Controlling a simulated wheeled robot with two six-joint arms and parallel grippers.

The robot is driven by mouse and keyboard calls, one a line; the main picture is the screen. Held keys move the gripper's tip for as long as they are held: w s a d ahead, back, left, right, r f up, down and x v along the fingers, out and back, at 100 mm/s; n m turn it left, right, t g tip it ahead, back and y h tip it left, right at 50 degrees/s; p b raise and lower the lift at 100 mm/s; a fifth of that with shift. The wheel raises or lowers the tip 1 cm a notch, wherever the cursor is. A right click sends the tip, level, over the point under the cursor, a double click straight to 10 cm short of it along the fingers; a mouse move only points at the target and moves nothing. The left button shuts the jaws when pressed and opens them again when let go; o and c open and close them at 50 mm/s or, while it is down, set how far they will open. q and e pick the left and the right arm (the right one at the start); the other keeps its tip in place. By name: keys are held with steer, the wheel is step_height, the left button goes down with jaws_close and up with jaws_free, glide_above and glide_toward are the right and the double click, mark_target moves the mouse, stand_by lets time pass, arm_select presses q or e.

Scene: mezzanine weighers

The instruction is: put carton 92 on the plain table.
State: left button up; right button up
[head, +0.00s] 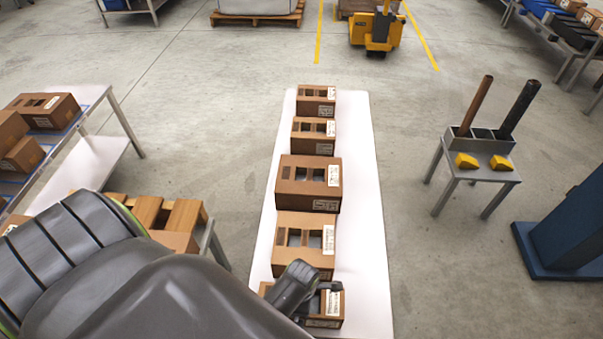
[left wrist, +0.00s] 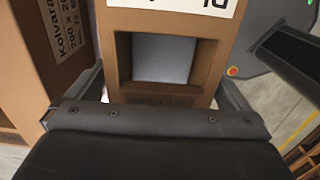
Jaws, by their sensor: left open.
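Several brown cartons with cut-out windows and white labels stand in a row on a long white table (head: 362,200). I cannot read which one is carton 92. My left gripper (head: 314,288) is at the nearest carton (head: 325,309) in the row, partly hiding it. In the left wrist view a windowed carton (left wrist: 208,72) stands between the two open fingers of the left gripper (left wrist: 165,95); I cannot tell whether they touch it. My right gripper is not in view. I cannot tell which table is the plain one.
A blue-edged table with cartons (head: 45,110) stands at the left. Another carton (left wrist: 55,60) is close beside the left finger in the wrist view. A small stand (head: 478,170) with two rods and yellow blocks, and a blue post (head: 570,225), stand right. Floor between is clear.

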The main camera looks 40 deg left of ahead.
arm_select(q)
steer(key=shift+r, duration=0.4)
step_height(320, 180, up, 12)
steer(key=shift+f+p, duration=0.2)
steer(key=shift+p, duration=0.15)
stand_by(0.3)
